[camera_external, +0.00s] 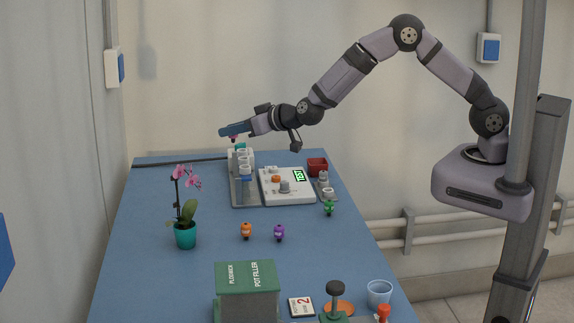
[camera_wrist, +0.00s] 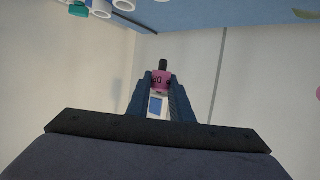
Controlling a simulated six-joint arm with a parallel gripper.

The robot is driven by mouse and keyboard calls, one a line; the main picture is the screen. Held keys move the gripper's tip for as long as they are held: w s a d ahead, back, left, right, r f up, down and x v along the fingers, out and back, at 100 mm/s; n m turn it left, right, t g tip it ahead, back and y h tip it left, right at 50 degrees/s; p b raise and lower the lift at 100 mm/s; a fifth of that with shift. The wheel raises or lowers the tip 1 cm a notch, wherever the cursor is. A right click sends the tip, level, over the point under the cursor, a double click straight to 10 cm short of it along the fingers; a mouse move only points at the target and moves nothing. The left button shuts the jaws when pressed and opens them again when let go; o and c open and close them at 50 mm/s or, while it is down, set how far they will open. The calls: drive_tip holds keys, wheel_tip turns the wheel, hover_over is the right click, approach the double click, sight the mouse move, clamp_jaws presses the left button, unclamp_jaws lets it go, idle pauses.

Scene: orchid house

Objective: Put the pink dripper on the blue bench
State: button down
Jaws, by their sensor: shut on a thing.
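My gripper (camera_external: 235,132) is shut on the pink dripper (camera_wrist: 160,82), which has a dark tip and dark lettering and sits between the two fingertips in the wrist view. In the external view only a little of the pink dripper (camera_external: 234,140) shows under the fingers. My gripper is raised above the far end of the blue bench (camera_external: 140,255), over the back of a grey rack (camera_external: 245,195) with white tubes. A teal dripper (camera_external: 240,147) shows at the rack's far end, close below the gripper.
A white tester (camera_external: 299,190) and red box (camera_external: 317,165) stand right of the rack. Orange (camera_external: 246,231), purple (camera_external: 279,232) and green (camera_external: 328,208) drippers stand nearer. A potted orchid (camera_external: 185,235) is at left, a green pot filler (camera_external: 247,285) in front. The bench's left side has free room.

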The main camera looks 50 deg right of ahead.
drive_tip(key=s+a+f+n+g+y+b, duration=0.1)
drive_tip(key=s+a+f+n+y+b, duration=0.2)
drive_tip(key=s+a, duration=0.85)
drive_tip(key=s+a+n+g+y+b, duration=0.1)
drive_tip(key=s+a+n+y+b, duration=0.15)
drive_tip(key=s+a+b, duration=0.8)
drive_tip(key=s+a+f+n+g+y+p, duration=0.1)
drive_tip(key=s+a+f+y+p, duration=0.1)
drive_tip(key=s+a, duration=0.8)
drive_tip(key=w+d+f+m+t+h, duration=0.1)
drive_tip(key=d+f+m+t+h, duration=0.2)
drive_tip(key=d, duration=0.6)
drive_tip(key=shift+g+h, duration=0.35)
drive_tip(key=shift+g, duration=0.15)
drive_tip(key=shift+w+d+f+b, duration=0.1)
drive_tip(key=shift+f+b, duration=0.15)
drive_tip(key=shift+f, duration=1.25)
drive_tip(key=shift+w+f+b, duration=0.1)
drive_tip(key=shift+f+b, duration=0.15)
drive_tip(key=shift+f, duration=1.25)
drive_tip(key=shift+f, duration=0.1)
drive_tip(key=shift+f, duration=1.75)
